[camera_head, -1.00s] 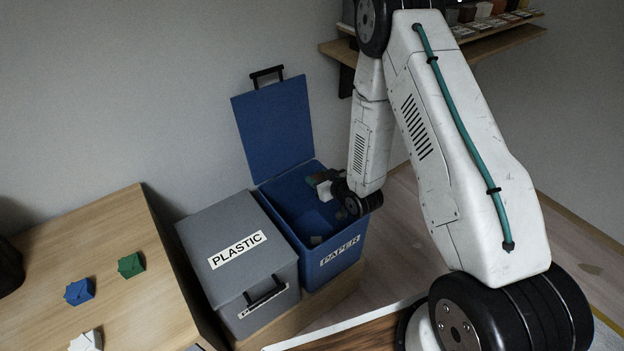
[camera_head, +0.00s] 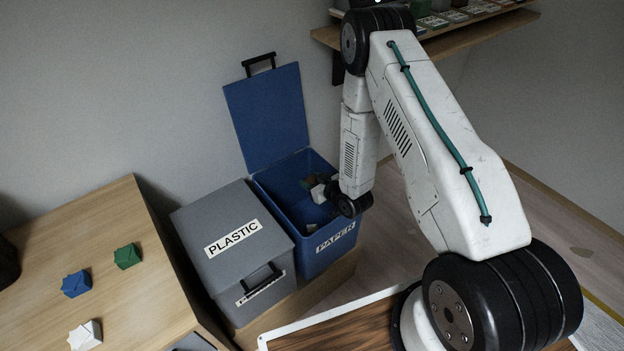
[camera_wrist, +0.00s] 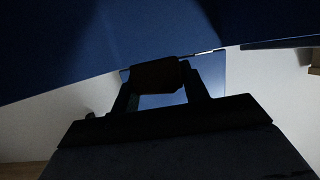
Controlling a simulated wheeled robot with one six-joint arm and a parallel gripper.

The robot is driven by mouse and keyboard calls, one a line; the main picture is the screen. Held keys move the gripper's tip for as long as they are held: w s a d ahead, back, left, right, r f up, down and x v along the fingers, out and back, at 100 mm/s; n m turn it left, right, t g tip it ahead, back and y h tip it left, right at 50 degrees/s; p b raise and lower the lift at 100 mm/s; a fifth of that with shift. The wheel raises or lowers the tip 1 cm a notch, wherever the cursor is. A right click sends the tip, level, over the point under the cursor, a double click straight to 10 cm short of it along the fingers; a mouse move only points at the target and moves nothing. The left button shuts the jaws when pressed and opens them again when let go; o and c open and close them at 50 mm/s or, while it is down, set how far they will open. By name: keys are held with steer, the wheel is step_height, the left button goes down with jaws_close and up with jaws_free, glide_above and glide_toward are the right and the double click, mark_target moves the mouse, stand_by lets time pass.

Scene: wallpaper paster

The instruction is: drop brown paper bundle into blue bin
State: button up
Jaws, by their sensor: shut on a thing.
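The blue bin (camera_head: 318,245), labelled PAPER, stands with its blue lid (camera_head: 265,118) raised upright behind it. My gripper (camera_head: 317,188) is at the bin's opening, over its right part. In the wrist view my gripper (camera_wrist: 160,88) is dark, with its two fingers closed on the brown paper bundle (camera_wrist: 157,72).
A shut grey bin (camera_head: 195,240), labelled PLASTIC, stands directly left of the blue bin. A wooden table (camera_head: 85,225) at left holds green, blue and white folded paper pieces. A wall shelf (camera_head: 440,45) is behind my arm.

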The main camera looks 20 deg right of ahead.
mark_target(313, 182)
steer(key=o, duration=1)
steer(key=shift+o, duration=0.2)
steer(key=shift+r, duration=0.3)
steer(key=r, duration=0.1)
steer(key=s+r, duration=0.1)
steer(key=r, duration=0.1)
steer(key=shift+s, duration=0.1)
steer(key=s+r, duration=0.1)
steer(key=s, duration=1.3)
steer(key=shift+s+r, duration=0.25)
steer(key=shift+s, duration=0.15)
